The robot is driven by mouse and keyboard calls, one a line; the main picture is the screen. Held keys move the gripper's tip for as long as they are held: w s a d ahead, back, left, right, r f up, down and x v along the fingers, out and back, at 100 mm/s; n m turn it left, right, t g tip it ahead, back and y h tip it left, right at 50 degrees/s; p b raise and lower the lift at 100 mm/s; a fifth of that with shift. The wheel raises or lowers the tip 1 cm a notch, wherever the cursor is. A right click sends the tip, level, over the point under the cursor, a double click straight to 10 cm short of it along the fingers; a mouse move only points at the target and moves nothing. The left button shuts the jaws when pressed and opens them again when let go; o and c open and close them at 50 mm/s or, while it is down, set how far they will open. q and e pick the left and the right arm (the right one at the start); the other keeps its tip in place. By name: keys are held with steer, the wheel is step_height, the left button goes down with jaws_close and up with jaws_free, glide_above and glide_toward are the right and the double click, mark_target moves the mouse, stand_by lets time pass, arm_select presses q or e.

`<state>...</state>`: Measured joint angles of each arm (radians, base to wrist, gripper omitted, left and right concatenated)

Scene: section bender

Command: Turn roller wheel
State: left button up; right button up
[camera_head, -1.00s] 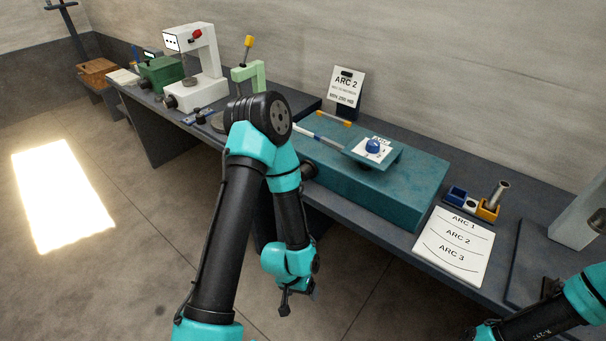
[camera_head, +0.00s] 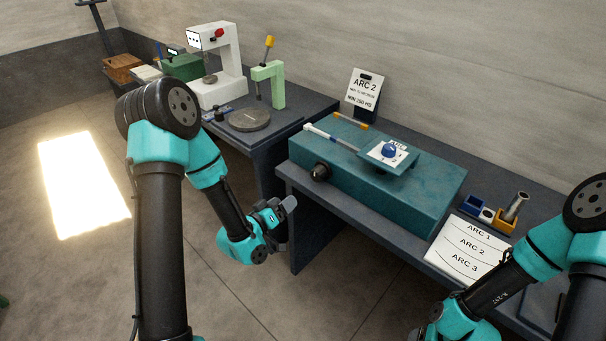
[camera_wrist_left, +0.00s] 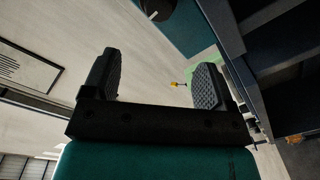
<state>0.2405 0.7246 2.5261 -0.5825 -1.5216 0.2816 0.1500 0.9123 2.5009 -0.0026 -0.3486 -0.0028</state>
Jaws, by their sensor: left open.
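The teal section bender (camera_head: 400,200) lies on the dark bench. A black round knob (camera_head: 320,172) sticks out of its front face at the left and may be the roller wheel. A blue knob (camera_head: 389,151) sits on a white marked plate on top. My left gripper (camera_head: 285,207) is open and empty, below and left of the black knob and apart from it. In the left wrist view, the two fingers (camera_wrist_left: 155,80) stand wide apart with nothing between them. A dark round part (camera_wrist_left: 156,8) on teal shows at the top edge there. My right gripper is out of view.
An ARC 2 card (camera_head: 364,88) stands behind the bender. A sheet with arcs (camera_head: 467,247) and small coloured bins (camera_head: 487,212) lie to its right. A further bench with a white machine (camera_head: 222,80) and a green stand (camera_head: 270,85) is at left. Open floor lies before the benches.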

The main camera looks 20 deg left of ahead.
mark_target(314, 176)
arm_select(q)
steer(key=shift+r, duration=0.2)
steer(key=x, duration=1.7)
steer(key=shift+w+r, duration=0.1)
steer(key=shift+w, duration=0.05)
steer(key=shift+c, duration=0.2)
steer(key=c, duration=0.9)
